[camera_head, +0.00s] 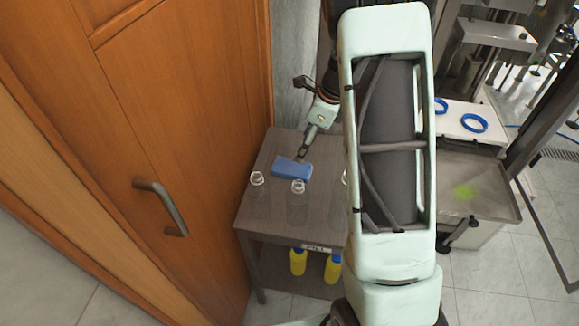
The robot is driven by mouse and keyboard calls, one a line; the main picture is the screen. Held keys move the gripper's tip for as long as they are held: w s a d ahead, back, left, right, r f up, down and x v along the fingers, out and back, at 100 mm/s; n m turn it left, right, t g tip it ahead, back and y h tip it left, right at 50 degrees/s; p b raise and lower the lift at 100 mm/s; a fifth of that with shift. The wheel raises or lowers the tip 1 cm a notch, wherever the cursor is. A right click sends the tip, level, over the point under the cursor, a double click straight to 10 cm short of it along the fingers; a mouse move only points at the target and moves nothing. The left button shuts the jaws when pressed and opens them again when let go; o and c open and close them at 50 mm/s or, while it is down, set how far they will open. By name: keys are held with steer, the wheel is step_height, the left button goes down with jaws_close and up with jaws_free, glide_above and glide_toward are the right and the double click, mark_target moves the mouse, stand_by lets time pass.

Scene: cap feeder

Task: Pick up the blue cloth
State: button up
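The blue cloth (292,167) lies as a flat folded block on the top of a small grey-brown table (272,218), toward the back. My gripper (301,156) points down at the cloth's far edge, at its upper right in the picture. The fingertips are small and dark here, so I cannot tell whether they touch the cloth or whether they are open or shut.
Yellow bottles (298,262) stand on the lower shelf. A wooden door with a handle (163,205) is close on the left. A machine with blue rings (474,123) stands right.

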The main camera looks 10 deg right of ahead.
glide_above(292, 167)
steer(key=d, duration=0.2)
steer(key=f, duration=0.4)
steer(key=shift+s+f, duration=0.2)
steer(key=shift+f, duration=0.15)
steer(key=x, duration=0.5)
steer(key=shift+s+a+b, duration=0.15)
steer(key=shift+a+b, duration=0.05)
steer(key=shift+b, duration=0.1)
steer(key=c, duration=1.1)
steer(key=shift+r, duration=0.15)
step_height(292, 167, up, 10)
steer(key=shift+f+p, duration=0.1)
steer(key=shift+p, duration=0.45)
